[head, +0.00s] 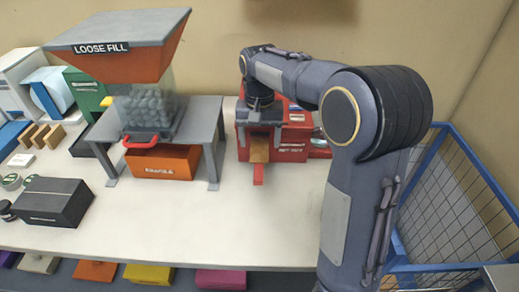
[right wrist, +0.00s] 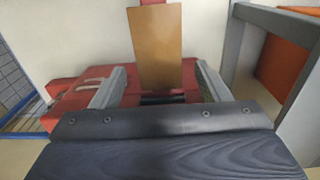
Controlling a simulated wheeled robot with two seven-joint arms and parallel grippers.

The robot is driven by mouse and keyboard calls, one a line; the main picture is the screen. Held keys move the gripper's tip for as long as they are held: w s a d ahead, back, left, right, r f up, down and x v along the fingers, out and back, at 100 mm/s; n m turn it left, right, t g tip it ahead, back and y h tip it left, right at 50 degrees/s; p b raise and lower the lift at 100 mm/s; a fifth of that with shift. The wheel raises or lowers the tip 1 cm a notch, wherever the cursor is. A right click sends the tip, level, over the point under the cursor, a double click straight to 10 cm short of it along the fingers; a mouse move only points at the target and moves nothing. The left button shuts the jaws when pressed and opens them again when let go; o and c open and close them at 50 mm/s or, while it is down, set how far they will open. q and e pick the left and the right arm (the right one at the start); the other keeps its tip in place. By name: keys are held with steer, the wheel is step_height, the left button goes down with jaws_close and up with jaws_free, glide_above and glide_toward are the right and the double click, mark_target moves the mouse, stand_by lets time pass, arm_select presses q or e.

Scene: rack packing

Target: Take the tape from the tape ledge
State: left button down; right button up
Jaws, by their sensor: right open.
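The red machine (head: 292,138) stands at the back of the white table, right of the loose-fill hopper. A flat brown strip (head: 259,148), which looks like the tape, shows at its front on a red ledge (head: 258,175). My right gripper (head: 260,126) is over the front of the machine, pointing down. In the right wrist view its two grey fingers (right wrist: 160,87) are apart, with the brown strip (right wrist: 160,45) beyond and between them and nothing visibly gripped. Whether the fingers touch the red body (right wrist: 70,98) cannot be told. My left gripper is out of view.
The LOOSE FILL hopper (head: 130,48) stands on a grey frame (head: 214,150) close left of the machine, over an orange box (head: 166,163). A dark box (head: 54,202) lies at the left. A blue wire cage (head: 450,190) stands right. The front middle of the table is clear.

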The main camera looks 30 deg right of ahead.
steer(key=c, duration=1.1)
steer(key=shift+o, duration=0.2)
steer(key=shift+r, duration=0.1)
